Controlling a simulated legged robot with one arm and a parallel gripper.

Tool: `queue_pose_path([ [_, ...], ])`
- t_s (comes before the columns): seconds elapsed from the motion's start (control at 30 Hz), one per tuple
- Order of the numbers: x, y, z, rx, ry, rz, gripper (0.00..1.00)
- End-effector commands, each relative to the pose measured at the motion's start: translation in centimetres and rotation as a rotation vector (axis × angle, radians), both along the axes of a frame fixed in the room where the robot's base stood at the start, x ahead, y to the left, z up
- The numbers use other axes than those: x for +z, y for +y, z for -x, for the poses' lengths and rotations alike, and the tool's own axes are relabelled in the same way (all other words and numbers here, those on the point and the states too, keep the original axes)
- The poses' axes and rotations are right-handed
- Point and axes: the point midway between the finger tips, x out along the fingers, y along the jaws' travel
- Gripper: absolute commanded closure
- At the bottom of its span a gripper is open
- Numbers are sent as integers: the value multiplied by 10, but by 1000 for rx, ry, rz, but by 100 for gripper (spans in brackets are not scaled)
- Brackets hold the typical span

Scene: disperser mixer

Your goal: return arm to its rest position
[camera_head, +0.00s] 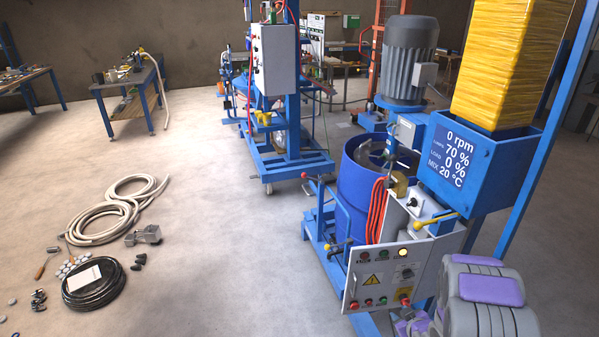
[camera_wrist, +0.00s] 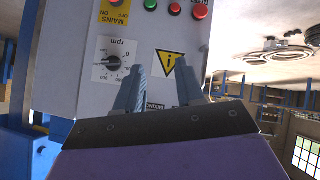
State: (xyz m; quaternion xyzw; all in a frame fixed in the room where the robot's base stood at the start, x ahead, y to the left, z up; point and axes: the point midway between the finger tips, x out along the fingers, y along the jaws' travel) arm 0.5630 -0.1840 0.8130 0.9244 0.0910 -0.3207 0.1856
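My gripper (camera_wrist: 158,68) shows in the wrist view with its two grey fingers spread apart and nothing between them. Behind the fingers is the mixer's control panel (camera_wrist: 75,55), seen upside down, with a yellow warning triangle (camera_wrist: 171,64), an rpm dial (camera_wrist: 112,63) and several coloured buttons. I cannot tell the gap between fingertips and panel, and no touch is clear. In the head view my grey and purple arm is at the lower right, beside the same panel (camera_head: 357,300). The fingers cannot be made out there.
The blue mixing vessel (camera_head: 355,195) stands behind the panel. A blue hopper with a display (camera_head: 458,160) is above my arm. A second blue machine (camera_head: 290,100) stands farther back. Coiled hoses (camera_head: 115,212) and a black cable coil (camera_head: 95,290) lie left.

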Motion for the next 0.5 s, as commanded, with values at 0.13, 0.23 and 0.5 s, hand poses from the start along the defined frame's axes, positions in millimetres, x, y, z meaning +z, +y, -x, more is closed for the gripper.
queue_pose_path([
  [0.13, 39, -12, 1, -52, 93, 69, 62],
  [0.23, 63, -17, 8, -98, 159, 102, 62],
  [0.5, 130, -14, 42, -232, 323, 140, 62],
])
